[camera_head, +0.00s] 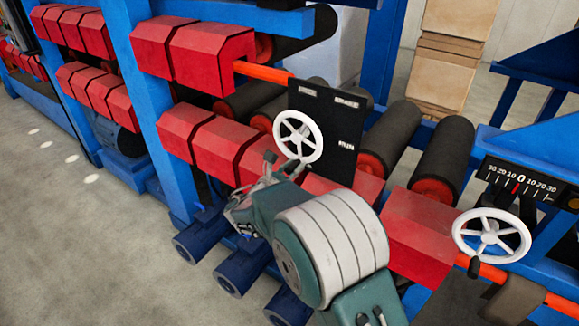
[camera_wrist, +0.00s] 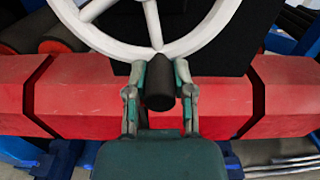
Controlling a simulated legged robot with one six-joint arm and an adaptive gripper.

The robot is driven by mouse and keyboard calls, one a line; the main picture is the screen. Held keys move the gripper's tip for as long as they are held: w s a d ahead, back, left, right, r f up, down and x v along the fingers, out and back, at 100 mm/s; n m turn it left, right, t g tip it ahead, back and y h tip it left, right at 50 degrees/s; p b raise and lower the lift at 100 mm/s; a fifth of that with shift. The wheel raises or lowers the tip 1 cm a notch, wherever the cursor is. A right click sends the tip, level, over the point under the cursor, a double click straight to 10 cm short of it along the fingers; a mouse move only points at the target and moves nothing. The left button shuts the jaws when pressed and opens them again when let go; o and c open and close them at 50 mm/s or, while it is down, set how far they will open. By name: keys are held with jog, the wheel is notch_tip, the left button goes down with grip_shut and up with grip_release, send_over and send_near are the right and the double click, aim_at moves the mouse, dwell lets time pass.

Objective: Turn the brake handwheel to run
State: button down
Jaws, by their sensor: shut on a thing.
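The white spoked handwheel (camera_head: 298,136) is mounted on a black plate (camera_head: 350,125) in the head view. The plate carries small pale labels, too small to read for certain. The wheel's lower rim and spokes fill the top of the wrist view (camera_wrist: 157,52). A black crank knob (camera_wrist: 160,88) stands out from the wheel's lower rim. My gripper (camera_wrist: 158,75) is shut on this knob, one finger on each side of it. In the head view my gripper (camera_head: 268,172) is at the wheel's lower left, and the knob is mostly hidden there.
A second white handwheel (camera_head: 491,236) with a numbered black scale (camera_head: 520,183) is at the right. Red roller housings (camera_head: 418,235) run below the plate. Dark rollers (camera_head: 445,155) lie behind, within a blue frame (camera_head: 150,95). Open grey floor (camera_head: 80,240) is at the left.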

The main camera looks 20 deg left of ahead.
aim_at(317, 148)
jog(key=d+n, duration=0.1)
jog(key=n, duration=0.1)
jog(key=d+r+n, duration=0.1)
jog(key=n, duration=0.1)
jog(key=d+r+n, duration=0.1)
jog(key=n, duration=0.2)
jog(key=shift+s+d+r, duration=0.25)
jog(key=shift+s+d, duration=0.05)
jog(key=shift+s, duration=0.1)
jog(key=r+n, duration=0.1)
jog(key=n, duration=0.1)
jog(key=d+r+n, duration=0.1)
jog(key=shift+s+n, duration=0.15)
jog(key=shift+n, duration=0.25)
jog(key=shift+d+r+n, duration=0.15)
jog(key=shift+r+n, duration=0.4)
jog(key=shift+n, duration=0.55)
jog(key=shift+d+r+n, duration=0.1)
jog(key=shift+r+n, duration=0.45)
jog(key=shift+n, duration=0.55)
jog(key=shift+s, duration=0.1)
jog(key=c, duration=0.7)
grip_release()
jog(key=shift+o, duration=1.2)
jog(key=shift+a, duration=0.1)
jog(key=shift+a+f, duration=0.1)
jog(key=shift+a, duration=0.05)
